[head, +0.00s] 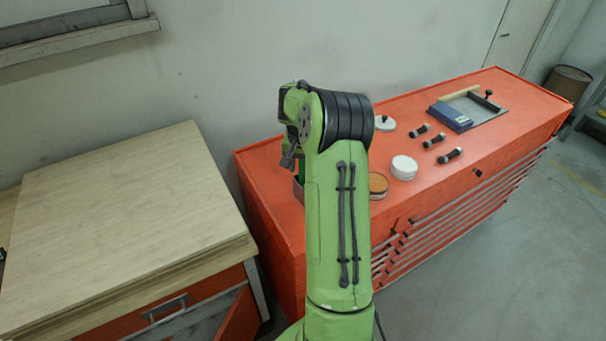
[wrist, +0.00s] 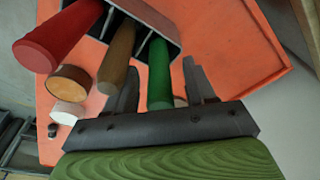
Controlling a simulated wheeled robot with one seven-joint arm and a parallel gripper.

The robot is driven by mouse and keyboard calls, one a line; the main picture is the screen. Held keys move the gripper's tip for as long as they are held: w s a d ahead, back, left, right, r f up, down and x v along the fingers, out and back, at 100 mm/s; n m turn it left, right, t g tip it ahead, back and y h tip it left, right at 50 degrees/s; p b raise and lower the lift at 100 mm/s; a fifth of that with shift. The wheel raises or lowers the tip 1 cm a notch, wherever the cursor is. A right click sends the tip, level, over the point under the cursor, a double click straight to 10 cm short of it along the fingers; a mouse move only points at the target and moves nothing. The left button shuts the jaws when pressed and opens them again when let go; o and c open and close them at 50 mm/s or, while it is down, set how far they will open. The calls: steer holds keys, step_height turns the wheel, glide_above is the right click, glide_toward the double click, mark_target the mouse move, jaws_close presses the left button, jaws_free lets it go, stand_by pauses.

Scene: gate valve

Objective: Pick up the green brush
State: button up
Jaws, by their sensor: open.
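The green brush (wrist: 159,75) shows in the wrist view as a green handle standing out of a grey metal holder (wrist: 172,42). A brown handle (wrist: 117,55) and a thick red handle (wrist: 60,35) stand in the same holder to its left. My gripper (wrist: 160,68) is open, with one dark finger on each side of the green handle. I cannot tell whether either finger touches it. In the head view my arm hides most of the holder (head: 298,190) and the brushes.
The holder stands on an orange cabinet (head: 448,150). A tin with an orange-brown top (head: 378,184), a white tin (head: 404,167) and several dark-handled tools (head: 434,140) lie to the right. A wooden-topped bench (head: 120,220) stands left.

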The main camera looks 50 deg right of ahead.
steer(key=shift+d+f, duration=0.1)
steer(key=shift+f, duration=0.2)
steer(key=shift+c, duration=1.2)
jaws_close()
steer(key=shift+r, duration=0.1)
step_height(320, 180, up, 10)
steer(key=shift+f+p, duration=0.1)
steer(key=shift+p, duration=0.25)
